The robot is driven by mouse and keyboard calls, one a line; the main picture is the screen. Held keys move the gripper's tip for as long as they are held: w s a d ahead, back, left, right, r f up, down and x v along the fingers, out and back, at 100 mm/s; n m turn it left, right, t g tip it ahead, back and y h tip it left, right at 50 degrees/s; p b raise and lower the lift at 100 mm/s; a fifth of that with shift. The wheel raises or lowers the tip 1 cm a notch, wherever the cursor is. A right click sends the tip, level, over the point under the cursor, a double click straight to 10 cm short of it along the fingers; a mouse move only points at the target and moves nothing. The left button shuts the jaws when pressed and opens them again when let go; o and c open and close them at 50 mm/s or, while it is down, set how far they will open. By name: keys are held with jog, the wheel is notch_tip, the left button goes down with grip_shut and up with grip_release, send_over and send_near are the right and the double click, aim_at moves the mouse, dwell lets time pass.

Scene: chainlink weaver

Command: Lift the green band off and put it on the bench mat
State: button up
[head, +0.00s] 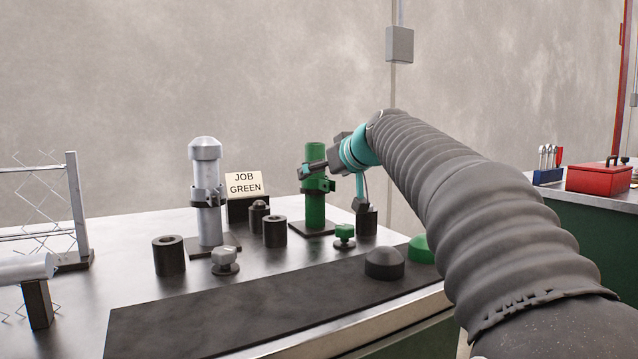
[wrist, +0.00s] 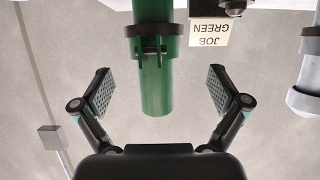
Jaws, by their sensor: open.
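In the wrist view, which is upside down, the band (wrist: 153,32) looks dark, with lugs facing me, around the green post (wrist: 156,90). My gripper (head: 313,168) is open and empty near the upper part of the post. In the wrist view the fingers of my gripper (wrist: 157,90) stand wide apart to either side of the post's top, level above the band; I cannot tell their depth. The dark bench mat (head: 230,315) lies flat along the bench's front, its left part bare.
A grey post (head: 209,225) with cap and band stands left. Black cylinders (head: 168,255), a grey knob (head: 225,262) and a green knob (head: 344,237) stand between. A black dome (head: 384,263) and green dome (head: 420,249) sit right. A sign (head: 244,184) reads "JOB GREEN".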

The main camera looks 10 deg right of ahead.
aim_at(320, 175)
jog(key=shift+d+p+x, duration=0.15)
jog(key=shift+p+x, duration=0.05)
jog(key=shift+x, duration=1.15)
jog(key=shift+d+p+x, duration=0.15)
jog(key=shift+p+x, duration=0.05)
jog(key=shift+x, duration=1.15)
jog(key=shift+w+r, duration=0.1)
jog(key=shift+w, duration=0.05)
jog(key=shift+d, duration=0.1)
jog(key=c, duration=1.3)
